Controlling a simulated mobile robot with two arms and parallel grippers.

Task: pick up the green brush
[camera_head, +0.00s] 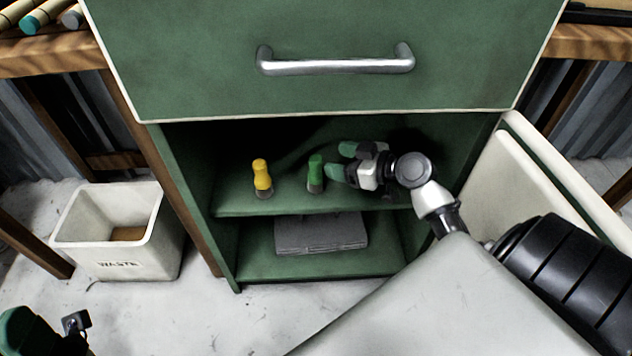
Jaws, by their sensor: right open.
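The green brush (315,174) stands upright on the upper shelf inside the green cabinet, with its dark grey bristle end down. My right gripper (341,162) reaches into the cabinet from the right. Its green-tipped fingers are open and point left, just to the right of the green brush. I cannot tell whether a fingertip touches the brush. Part of my left arm shows at the bottom left corner, but no left fingertips can be made out.
A yellow brush (262,178) stands left of the green one on the same shelf (236,204). A grey flat box (320,236) lies on the lower shelf. A drawer with a metal handle (335,66) overhangs the opening. A white waste bin (122,232) stands left.

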